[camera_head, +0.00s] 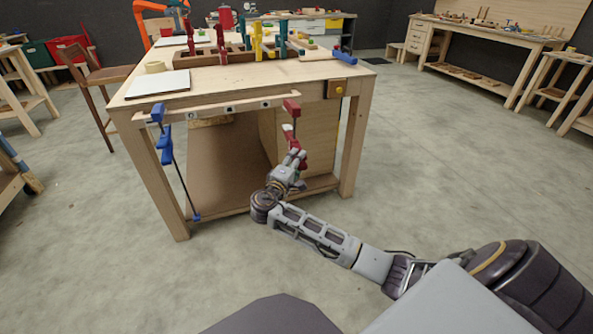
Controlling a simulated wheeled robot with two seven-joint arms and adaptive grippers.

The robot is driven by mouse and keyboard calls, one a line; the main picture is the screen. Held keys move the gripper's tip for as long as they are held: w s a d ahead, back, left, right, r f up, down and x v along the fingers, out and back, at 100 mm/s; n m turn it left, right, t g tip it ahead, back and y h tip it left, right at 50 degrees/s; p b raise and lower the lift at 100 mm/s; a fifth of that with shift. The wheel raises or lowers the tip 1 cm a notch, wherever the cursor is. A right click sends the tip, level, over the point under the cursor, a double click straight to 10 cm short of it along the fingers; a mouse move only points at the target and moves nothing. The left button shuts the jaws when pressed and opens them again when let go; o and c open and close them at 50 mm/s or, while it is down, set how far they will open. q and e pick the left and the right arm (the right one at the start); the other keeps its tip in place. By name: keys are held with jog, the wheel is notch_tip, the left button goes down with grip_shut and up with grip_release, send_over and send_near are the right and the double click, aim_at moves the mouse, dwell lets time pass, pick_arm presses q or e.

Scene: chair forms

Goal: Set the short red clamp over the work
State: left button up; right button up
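A red clamp (291,108) hangs at the right part of the pale rail on the front of the wooden workbench. Its lower red parts reach down to my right gripper (297,160). The gripper is at the clamp's lower end, but its fingers are too small and overlapped to tell whether they are closed on it. On the bench top, the brown wooden work (215,57) has several red, yellow and teal clamps standing on it. My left gripper is not in view.
A long blue clamp (165,140) hangs at the rail's left end. A white board (158,83) lies on the bench's left front, and a blue-handled tool (344,57) at its right edge. A wooden chair (95,75) stands to the left. Floor right of the bench is clear.

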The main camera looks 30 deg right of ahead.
aim_at(294, 146)
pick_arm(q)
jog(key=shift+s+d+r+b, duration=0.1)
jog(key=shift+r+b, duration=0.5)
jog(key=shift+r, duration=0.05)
pick_arm(e)
jog(key=shift+w+d+f+h, duration=0.1)
jog(key=shift+f+h, duration=0.2)
jog(key=shift+f, duration=0.05)
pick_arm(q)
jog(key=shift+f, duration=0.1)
pick_arm(e)
jog(key=shift+w, duration=0.1)
